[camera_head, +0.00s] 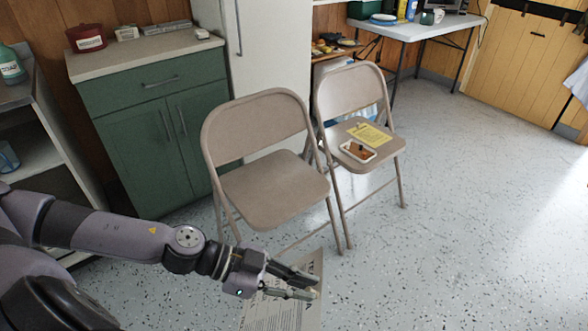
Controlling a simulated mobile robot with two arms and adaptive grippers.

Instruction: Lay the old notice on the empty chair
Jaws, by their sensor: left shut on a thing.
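My left gripper (312,283) is shut on the old notice (275,313), a greyish printed sheet that hangs below the fingers near the bottom edge. The sheet's lower part is cut off by the picture. The empty chair (272,187) is a beige folding chair with a bare seat, beyond and above the gripper. The gripper and notice are apart from it, in front of the seat. A second folding chair (349,90) stands to its right. My right gripper is not in view.
The second chair's seat holds a yellow sheet (369,134) and a small tray (357,151) with brown items. A green cabinet (155,140) stands behind the empty chair to the left. A white folding table (420,30) is at the back. The floor at right is clear.

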